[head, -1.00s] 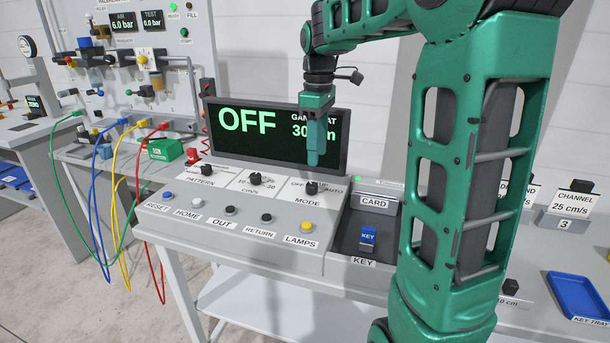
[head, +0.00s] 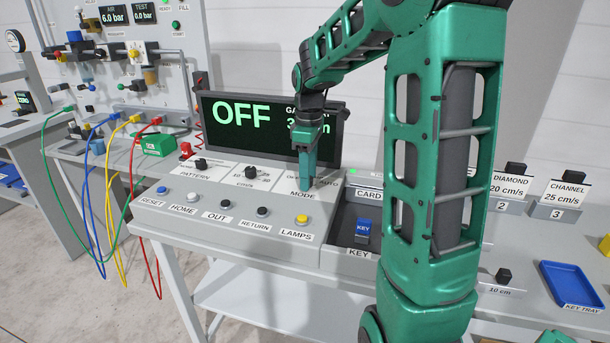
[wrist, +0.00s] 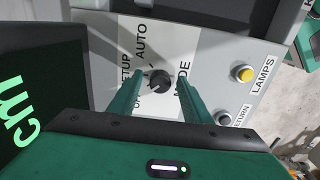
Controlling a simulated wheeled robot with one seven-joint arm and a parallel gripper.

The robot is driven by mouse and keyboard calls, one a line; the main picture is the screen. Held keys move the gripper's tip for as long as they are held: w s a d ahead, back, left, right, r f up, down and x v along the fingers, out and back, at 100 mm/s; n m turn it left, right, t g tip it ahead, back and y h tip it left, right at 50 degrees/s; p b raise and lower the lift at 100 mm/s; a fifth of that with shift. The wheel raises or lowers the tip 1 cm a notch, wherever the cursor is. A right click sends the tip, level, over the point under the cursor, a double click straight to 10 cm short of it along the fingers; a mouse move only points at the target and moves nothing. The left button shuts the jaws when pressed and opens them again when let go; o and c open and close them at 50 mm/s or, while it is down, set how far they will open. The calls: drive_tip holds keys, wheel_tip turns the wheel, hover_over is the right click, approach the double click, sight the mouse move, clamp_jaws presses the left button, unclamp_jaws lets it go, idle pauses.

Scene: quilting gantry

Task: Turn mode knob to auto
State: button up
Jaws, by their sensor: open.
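The mode knob (wrist: 157,79) is a small black knob on the sloped grey control panel (head: 180,232), with OFF, SETUP and AUTO printed around it. In the wrist view its dark pointer faces the OFF and SETUP side, but the exact setting is hard to read. My gripper (wrist: 160,92) is open, with one green finger on each side of the knob; I cannot tell whether either touches it. In the head view my gripper (head: 306,186) points down at the MODE label and hides the knob. The display (head: 240,114) reads OFF.
The pattern knob (head: 201,164) and speed knob (head: 250,173) stand left of my gripper. A row of buttons, ending at the yellow lamps button (head: 302,219), lies along the front. The blue key (head: 364,228) sits to the right. The display rises close behind my gripper.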

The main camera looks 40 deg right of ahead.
drive_tip(key=shift+c, duration=0.2)
drive_tip(key=c, duration=1)
drive_tip(key=shift+m, duration=0.4)
drive_tip(key=m, duration=0.3)
drive_tip(key=shift+a+m, duration=0.1)
drive_tip(key=shift+m, duration=0.3)
drive_tip(key=m, duration=0.4)
drive_tip(key=shift+a, duration=0.1)
drive_tip(key=m, duration=0.5)
drive_tip(key=shift+a, duration=0.1)
drive_tip(key=m, duration=0.4)
drive_tip(key=shift+w, duration=0.1)
drive_tip(key=shift+a+m, duration=0.1)
drive_tip(key=shift+m, duration=0.2)
